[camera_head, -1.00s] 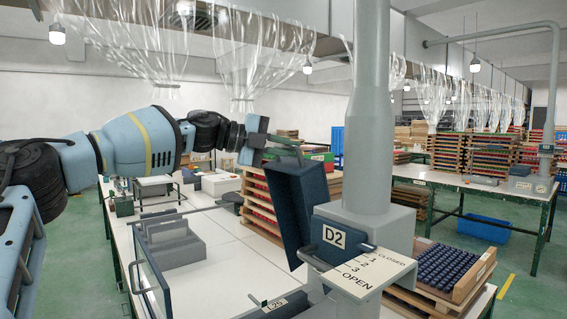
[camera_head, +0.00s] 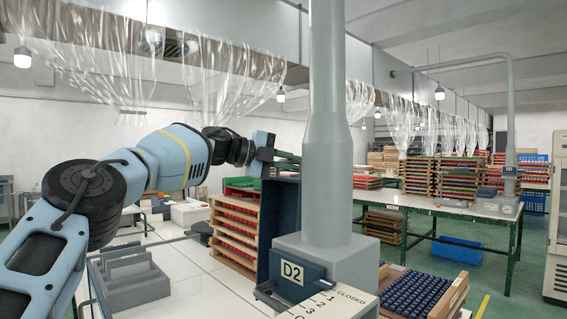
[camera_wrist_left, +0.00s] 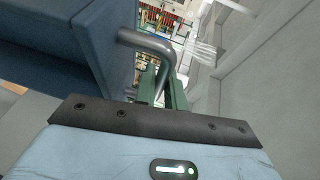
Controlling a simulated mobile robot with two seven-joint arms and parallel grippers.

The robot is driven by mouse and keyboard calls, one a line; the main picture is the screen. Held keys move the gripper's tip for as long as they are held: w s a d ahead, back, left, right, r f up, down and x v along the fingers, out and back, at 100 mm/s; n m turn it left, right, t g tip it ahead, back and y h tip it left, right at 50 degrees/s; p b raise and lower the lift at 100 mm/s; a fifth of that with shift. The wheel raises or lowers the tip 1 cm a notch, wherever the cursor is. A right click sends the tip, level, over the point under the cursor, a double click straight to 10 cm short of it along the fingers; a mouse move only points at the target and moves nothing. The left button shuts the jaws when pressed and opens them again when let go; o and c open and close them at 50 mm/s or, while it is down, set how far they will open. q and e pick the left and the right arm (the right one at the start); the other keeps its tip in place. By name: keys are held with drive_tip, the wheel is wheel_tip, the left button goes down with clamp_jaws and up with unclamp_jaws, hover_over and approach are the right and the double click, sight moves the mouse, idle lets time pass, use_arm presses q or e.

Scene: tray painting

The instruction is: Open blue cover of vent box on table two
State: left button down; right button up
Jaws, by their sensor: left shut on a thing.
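The vent box (camera_head: 345,258) is grey, with a tall pipe rising from it and a blue D2 block (camera_head: 293,275) at its front. Its dark blue cover (camera_head: 276,205) stands nearly upright to the left of the pipe. My left gripper (camera_head: 286,158) is at the cover's top edge, shut on the cover's handle. The left wrist view shows the bent metal handle (camera_wrist_left: 150,44) between the green fingers (camera_wrist_left: 160,85), with the blue cover's face (camera_wrist_left: 60,50) at left. The pipe hides part of the cover's right side. My right gripper is not in view.
A crate of dark blue pieces (camera_head: 425,292) lies to the right. Stacked wooden trays (camera_head: 236,232) and a grey rack (camera_head: 132,280) stand to the left. Another table (camera_head: 455,208) is behind.

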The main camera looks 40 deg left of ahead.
use_arm(q)
drive_tip(key=shift+w+r, duration=0.25)
drive_tip(key=c, duration=1.5)
unclamp_jaws()
drive_tip(key=shift+s+a, duration=0.1)
drive_tip(key=shift+f, duration=0.15)
drive_tip(key=shift+b+v, duration=0.3)
drive_tip(key=shift+v, duration=3.55)
drive_tip(key=shift+f, duration=0.15)
